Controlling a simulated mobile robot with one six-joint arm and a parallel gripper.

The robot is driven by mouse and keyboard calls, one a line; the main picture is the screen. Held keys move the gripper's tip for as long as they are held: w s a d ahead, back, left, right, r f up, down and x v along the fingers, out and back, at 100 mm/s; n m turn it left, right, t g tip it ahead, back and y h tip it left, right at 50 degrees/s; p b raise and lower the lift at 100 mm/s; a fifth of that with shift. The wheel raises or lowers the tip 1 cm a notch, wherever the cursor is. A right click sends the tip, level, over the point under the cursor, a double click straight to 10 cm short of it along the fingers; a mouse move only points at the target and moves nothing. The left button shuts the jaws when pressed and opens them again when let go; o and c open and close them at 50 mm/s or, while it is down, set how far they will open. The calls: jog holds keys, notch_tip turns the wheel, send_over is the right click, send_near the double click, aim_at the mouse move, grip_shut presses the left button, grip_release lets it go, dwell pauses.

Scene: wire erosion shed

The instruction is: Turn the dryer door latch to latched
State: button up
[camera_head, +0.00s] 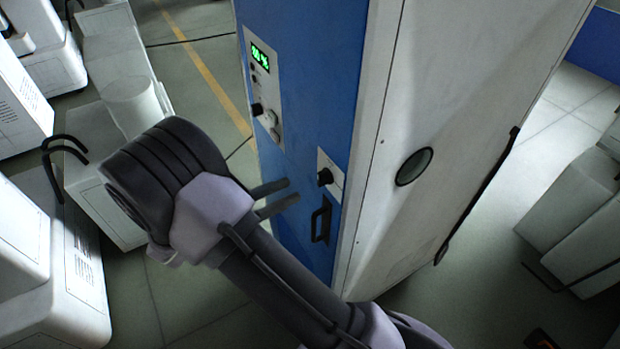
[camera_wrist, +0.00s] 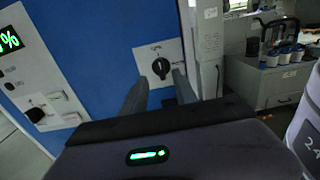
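The dryer (camera_head: 305,90) is a tall cabinet with a blue front and white side. Its door latch is a black knob (camera_head: 326,177) on a small white plate near the front's right edge. In the wrist view the knob (camera_wrist: 161,67) shows just beyond and between my fingertips, its plate marks too small to read. My gripper (camera_head: 292,190) is open and empty, with its two fingers pointing at the front, just left of and slightly below the knob in the head view. The fingers (camera_wrist: 160,82) also show apart in the wrist view. I see no contact with the knob.
A black door handle (camera_head: 321,220) sits below the latch. A control panel (camera_head: 264,95) with a green display and knobs is at the front's upper left. White machines (camera_head: 105,190) stand at the left. A grey cabinet (camera_wrist: 262,88) with bottles stands at the right in the wrist view.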

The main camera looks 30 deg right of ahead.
aim_at(318, 177)
jog(key=d, duration=0.7)
jog(key=shift+w+d, duration=0.15)
jog(key=shift+d, duration=0.2)
grip_shut()
